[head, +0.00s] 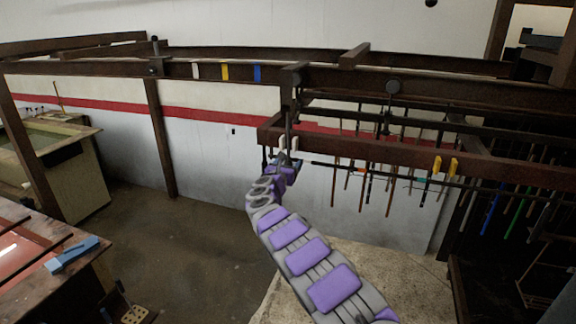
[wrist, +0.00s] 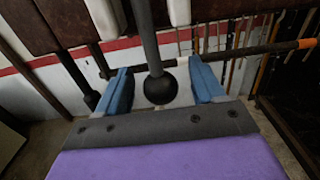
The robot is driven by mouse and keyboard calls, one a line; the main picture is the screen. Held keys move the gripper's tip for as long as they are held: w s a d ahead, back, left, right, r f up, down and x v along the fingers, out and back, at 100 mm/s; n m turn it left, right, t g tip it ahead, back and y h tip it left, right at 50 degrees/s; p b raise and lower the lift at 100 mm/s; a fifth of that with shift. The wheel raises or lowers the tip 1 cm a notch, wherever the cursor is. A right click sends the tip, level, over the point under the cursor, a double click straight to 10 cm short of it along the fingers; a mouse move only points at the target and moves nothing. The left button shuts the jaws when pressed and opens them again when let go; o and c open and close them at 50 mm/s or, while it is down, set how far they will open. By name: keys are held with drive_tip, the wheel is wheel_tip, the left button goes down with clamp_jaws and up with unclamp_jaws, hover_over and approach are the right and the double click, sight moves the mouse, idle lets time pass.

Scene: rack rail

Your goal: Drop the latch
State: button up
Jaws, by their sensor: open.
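A dark vertical rod with a black ball end (wrist: 160,88) hangs between my fingers in the wrist view. It may be the latch's handle; the latch itself is not clearly identifiable. My gripper (wrist: 160,75) is open, with one blue finger on each side of the ball; a gap shows on both sides. In the head view my gripper (head: 289,164) is raised below the left end of the hanging rack beam (head: 350,148), beneath a dark post (head: 290,95). The ball is too small to make out there.
An overhead rail (head: 330,77) carries white, yellow and blue marks. A thin horizontal bar with an orange end (wrist: 306,43) passes behind my fingers. Several coloured rods hang at right. A vat (head: 70,180) and a table with a blue block (head: 75,253) stand left.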

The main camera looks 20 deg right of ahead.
drive_tip(key=shift+s+a+f+b, duration=0.15)
drive_tip(key=shift+s+a+b, duration=0.15)
drive_tip(key=shift+b, duration=0.2)
drive_tip(key=b+v, duration=0.3)
drive_tip(key=v, duration=0.3)
